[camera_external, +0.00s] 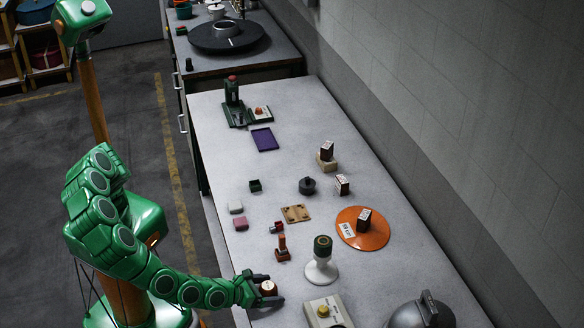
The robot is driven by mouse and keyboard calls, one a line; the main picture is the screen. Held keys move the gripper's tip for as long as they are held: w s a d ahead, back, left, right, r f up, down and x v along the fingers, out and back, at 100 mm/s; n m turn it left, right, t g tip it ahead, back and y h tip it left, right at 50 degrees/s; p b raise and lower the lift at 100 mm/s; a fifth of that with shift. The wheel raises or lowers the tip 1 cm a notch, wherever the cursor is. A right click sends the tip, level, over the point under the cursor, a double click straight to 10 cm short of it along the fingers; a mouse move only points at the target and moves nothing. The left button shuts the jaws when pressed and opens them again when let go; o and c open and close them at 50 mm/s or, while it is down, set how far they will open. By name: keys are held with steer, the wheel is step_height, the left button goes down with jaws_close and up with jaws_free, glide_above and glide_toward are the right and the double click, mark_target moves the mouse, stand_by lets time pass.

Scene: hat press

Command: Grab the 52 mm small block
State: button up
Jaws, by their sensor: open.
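My gripper (275,289) is low over the near left part of the grey table (225,180), its dark fingers open. A small round-looking block (268,287), reddish with a pale top, sits between the fingers. I cannot tell whether the fingers touch it. Part of it is hidden by the gripper, and no size marking is readable, so I cannot confirm that it is the 52 mm one.
A white stand with a dark green top (321,262) and a pale control box (326,312) stand right of my gripper. A small orange-brown stamp (282,249) is just beyond it. An orange disc (363,230) bears a dark box. The table's left edge is close.

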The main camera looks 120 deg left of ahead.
mark_target(268, 286)
steer(key=c, duration=1.1)
steer(key=shift+r, duration=0.1)
steer(key=shift+r, duration=0.4)
step_height(268, 286, up, 2)
steer(key=shift+r, duration=0.1)
steer(key=s+r, duration=0.3)
steer(key=s, duration=0.1)
steer(key=s+r, duration=0.3)
steer(key=s, duration=0.2)
steer(key=s+r, duration=0.4)
steer(key=s, duration=0.1)
steer(key=shift+d, duration=0.35)
